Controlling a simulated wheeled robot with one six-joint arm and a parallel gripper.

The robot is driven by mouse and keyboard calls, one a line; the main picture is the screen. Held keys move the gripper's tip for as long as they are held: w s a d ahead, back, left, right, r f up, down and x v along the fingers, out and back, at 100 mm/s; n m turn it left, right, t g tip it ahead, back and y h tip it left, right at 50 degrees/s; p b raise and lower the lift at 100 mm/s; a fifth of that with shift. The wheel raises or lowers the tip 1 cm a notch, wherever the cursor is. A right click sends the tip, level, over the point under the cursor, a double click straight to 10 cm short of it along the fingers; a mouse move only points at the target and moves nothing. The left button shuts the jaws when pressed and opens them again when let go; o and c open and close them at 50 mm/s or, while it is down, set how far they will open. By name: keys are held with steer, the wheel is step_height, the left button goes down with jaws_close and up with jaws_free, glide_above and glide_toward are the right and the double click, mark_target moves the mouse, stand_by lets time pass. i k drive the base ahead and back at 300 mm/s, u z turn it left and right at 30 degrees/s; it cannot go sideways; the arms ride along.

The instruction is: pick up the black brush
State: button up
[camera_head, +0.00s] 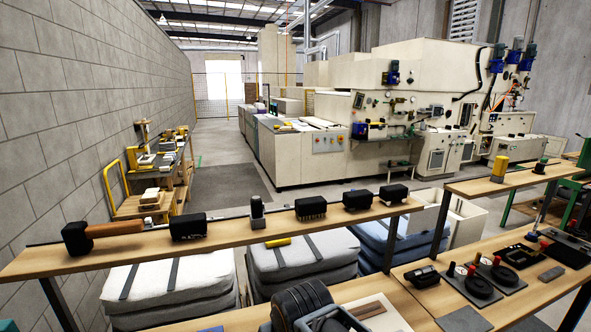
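The black brush (310,208) stands on the long upper wooden shelf, right of the middle of the row. It is a dark block with what look like bristles along its lower side. Other dark blocks stand on the same shelf: one to its left (188,226) and two to its right, a nearer one (358,200) and a farther one (393,193). No gripper fingers can be made out, and nothing touches the brush.
A black-headed mallet (77,238) with a wooden handle and a small grey-black item (257,212) share the shelf (235,233). A dark rounded shape (297,303), cut off below, is unclear. The lower bench (402,296) holds black tools. Grey padded stacks (168,284) lie beneath.

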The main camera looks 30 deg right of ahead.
mark_target(305, 208)
steer(key=u, duration=0.55)
steer(key=k, duration=1.3)
steer(key=z, duration=0.15)
steer(key=i, duration=0.6)
steer(key=z, duration=0.85)
steer(key=i, duration=0.75)
steer(key=u, duration=0.1)
